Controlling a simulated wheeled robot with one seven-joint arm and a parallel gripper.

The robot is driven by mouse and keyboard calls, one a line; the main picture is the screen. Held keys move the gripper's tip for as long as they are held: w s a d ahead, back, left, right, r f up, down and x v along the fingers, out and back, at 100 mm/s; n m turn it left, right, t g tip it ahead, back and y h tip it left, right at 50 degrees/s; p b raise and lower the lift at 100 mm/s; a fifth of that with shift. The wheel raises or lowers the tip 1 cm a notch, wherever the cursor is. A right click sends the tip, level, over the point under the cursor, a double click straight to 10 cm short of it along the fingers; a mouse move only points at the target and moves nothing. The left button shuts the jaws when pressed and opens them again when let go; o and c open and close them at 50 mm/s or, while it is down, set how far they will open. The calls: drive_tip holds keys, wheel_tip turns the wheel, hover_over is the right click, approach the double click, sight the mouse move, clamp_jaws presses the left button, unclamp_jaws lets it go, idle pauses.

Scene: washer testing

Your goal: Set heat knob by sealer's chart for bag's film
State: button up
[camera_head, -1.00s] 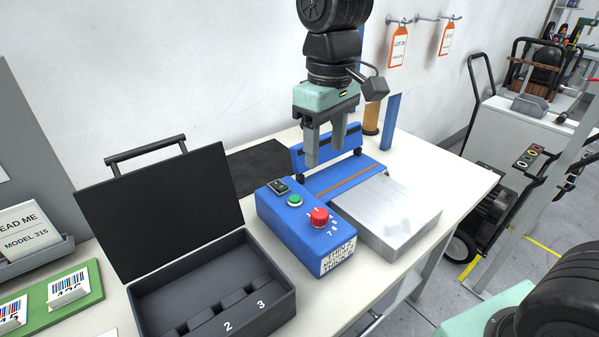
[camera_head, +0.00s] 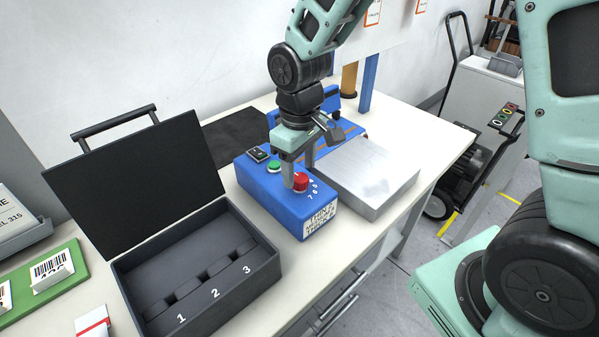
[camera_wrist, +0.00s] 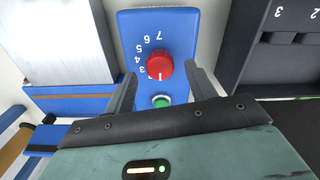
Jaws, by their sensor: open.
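The blue sealer control box (camera_head: 258,189) stands on the bench with a red heat knob (camera_head: 301,182) and a green button (camera_head: 274,166) on top. In the wrist view the knob (camera_wrist: 159,66) has digits around it, and its white line points toward the green button (camera_wrist: 161,101). A chart label (camera_head: 321,218) on the box's end lists thin, medium and thick; its numbers are hard to read. My gripper (camera_head: 299,175) is open, its fingers on either side of the knob, low over the box; I cannot tell whether they touch it. I cannot identify the bag.
A silver block (camera_head: 367,177) stands right of the box. An open black case (camera_head: 262,262) with numbered slots is at left. A green board with barcode cards (camera_head: 52,272) and a red-and-white item (camera_head: 92,326) lie further left.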

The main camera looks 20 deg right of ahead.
drive_tip(key=shift+f, duration=1.05)
drive_tip(key=c, duration=1)
drive_tip(key=shift+m, duration=0.3)
drive_tip(key=shift+m+p, duration=0.7)
drive_tip(key=shift+m, duration=1.9)
drive_tip(key=shift+w, duration=0.1)
